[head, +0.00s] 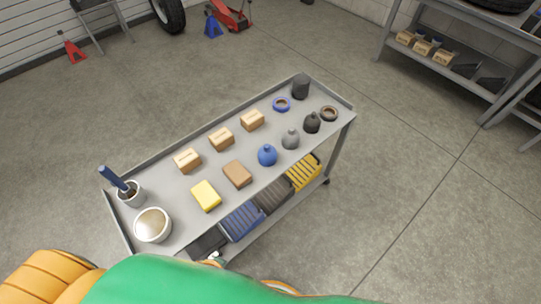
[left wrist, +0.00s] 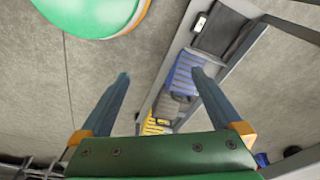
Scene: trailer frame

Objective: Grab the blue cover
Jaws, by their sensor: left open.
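A small blue dome-shaped piece (head: 267,155) with a knob stands on the top shelf of a grey cart (head: 215,165), near its front edge. A blue ribbed panel (head: 242,221) lies on the lower shelf; it also shows in the left wrist view (left wrist: 184,74). I cannot tell for certain which is the blue cover. My left gripper (left wrist: 160,76) is open and empty, with its fingers pointing toward the lower shelf and the blue panel seen beyond them, apart from them. My right gripper is not in view.
The top shelf holds cardboard boxes (head: 221,139), a yellow block (head: 206,195), a white bowl (head: 153,225), a blue ring (head: 281,104) and grey and black domes. Dark and yellow (head: 303,172) ribbed panels lie beside the blue one.

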